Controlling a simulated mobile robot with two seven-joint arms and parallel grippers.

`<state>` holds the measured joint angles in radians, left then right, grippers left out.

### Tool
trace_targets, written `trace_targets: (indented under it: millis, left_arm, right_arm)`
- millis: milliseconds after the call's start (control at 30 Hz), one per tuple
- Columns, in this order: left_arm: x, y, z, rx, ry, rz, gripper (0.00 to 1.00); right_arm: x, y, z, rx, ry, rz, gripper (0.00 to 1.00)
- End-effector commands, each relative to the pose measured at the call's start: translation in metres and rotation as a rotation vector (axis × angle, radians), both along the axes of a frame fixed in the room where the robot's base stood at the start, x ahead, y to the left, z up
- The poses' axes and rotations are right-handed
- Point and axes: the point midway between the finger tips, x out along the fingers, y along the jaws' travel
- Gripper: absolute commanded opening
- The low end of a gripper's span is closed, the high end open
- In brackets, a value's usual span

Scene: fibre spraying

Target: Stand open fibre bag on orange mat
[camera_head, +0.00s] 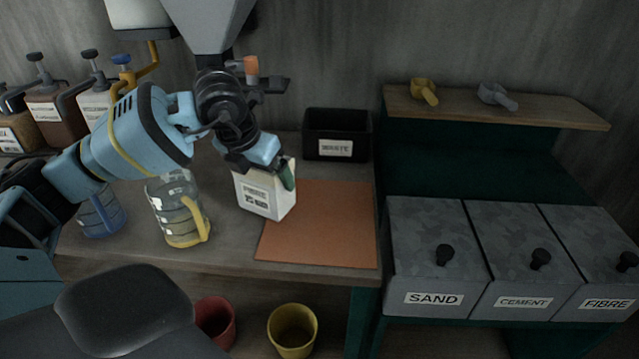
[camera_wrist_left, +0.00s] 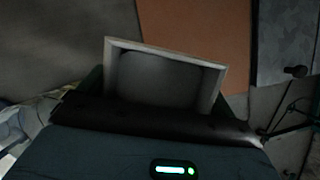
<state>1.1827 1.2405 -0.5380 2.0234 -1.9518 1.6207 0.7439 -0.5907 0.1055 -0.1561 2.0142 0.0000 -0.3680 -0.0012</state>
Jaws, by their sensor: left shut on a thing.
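The white fibre bag (camera_head: 262,194), with a printed FIBRE label, is at the left edge of the orange mat (camera_head: 325,228) in the head view. My left gripper (camera_head: 284,172) is shut on the bag near its top. In the left wrist view the bag's open rectangular top (camera_wrist_left: 165,78) faces the camera, with grey inside, and the orange mat (camera_wrist_left: 195,35) lies beyond it. The bag looks upright or slightly tilted; whether its base touches the table or mat cannot be told. My right gripper is not in view.
A clear jug with a yellow handle (camera_head: 178,212) stands left of the bag, and a blue jug (camera_head: 101,213) beyond it. A black WASTE bin (camera_head: 337,136) stands behind the mat. SAND, CEMENT and FIBRE bins (camera_head: 520,283) are at right. Most of the mat is clear.

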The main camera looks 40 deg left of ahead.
Motion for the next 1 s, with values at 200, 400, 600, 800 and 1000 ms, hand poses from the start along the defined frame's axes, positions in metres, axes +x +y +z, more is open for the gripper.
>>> trace_targets:
  millis: [200,400,600,800,1000]
  left_arm:
    - [0.032,-0.028,0.001,-0.003,-0.007,-0.003,0.62]
    - [0.061,-0.053,-0.003,-0.003,-0.005,-0.002,0.62]
    - [0.079,-0.067,-0.007,0.0,-0.003,0.0,0.62]
    - [0.081,-0.068,-0.009,0.0,-0.001,0.0,0.62]
    - [0.084,-0.072,-0.009,-0.001,-0.001,0.0,0.62]
  right_arm:
    - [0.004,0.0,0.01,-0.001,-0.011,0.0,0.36]
    - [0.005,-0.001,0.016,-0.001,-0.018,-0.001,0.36]
    - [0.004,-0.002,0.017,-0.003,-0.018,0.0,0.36]
    - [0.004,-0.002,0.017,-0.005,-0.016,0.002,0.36]
    - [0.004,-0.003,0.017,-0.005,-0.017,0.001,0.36]
